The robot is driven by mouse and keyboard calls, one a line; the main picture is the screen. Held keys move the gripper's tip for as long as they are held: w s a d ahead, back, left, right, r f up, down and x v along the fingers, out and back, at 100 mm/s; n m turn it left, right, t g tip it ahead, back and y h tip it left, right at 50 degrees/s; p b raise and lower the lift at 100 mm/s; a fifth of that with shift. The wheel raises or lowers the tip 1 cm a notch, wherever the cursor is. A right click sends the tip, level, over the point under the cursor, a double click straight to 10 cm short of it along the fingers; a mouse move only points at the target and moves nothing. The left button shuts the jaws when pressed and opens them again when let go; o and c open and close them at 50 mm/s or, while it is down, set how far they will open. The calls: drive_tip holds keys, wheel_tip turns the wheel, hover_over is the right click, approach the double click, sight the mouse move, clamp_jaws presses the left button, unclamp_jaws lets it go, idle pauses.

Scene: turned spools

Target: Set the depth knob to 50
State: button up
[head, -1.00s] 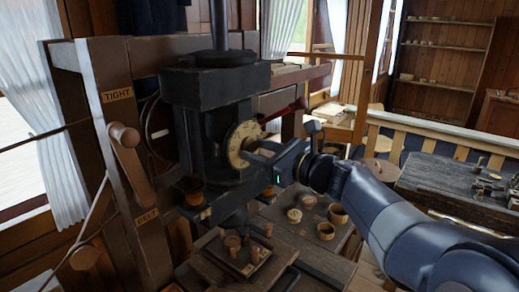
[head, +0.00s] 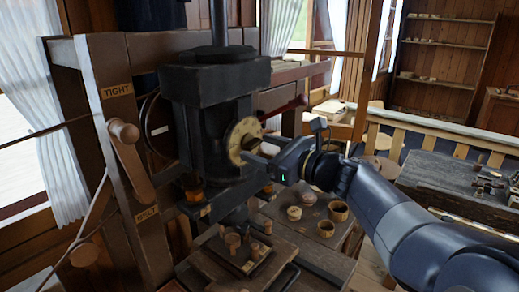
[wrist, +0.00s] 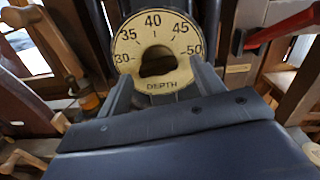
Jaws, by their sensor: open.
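The depth dial (head: 240,146) is a round cream plate on the front of the black machine head. In the wrist view the dial (wrist: 128,48) carries the numbers 30 to 50 and the word DEPTH. A dark shape in its middle (wrist: 158,62) looks like the knob; its pointer cannot be made out. My gripper (head: 258,149) is open in front of the dial. In the wrist view its fingers (wrist: 163,82) stand apart on either side of the lower dial, near 30 and near 50. Whether they touch the knob cannot be told.
A red-handled lever (head: 290,107) is right of the dial; it also shows in the wrist view (wrist: 282,28). A wooden crank handle (head: 128,155) is at left between TIGHT and BELT labels. Below stand a tray of pegs (head: 241,266) and small wooden cups (head: 338,211).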

drive_tip(key=b+v, duration=0.2)
drive_tip(key=v, duration=0.7)
drive_tip(key=shift+s+d, duration=0.3)
drive_tip(key=p+x, duration=0.2)
drive_tip(key=x, duration=0.9)
drive_tip(key=shift+d, duration=0.1)
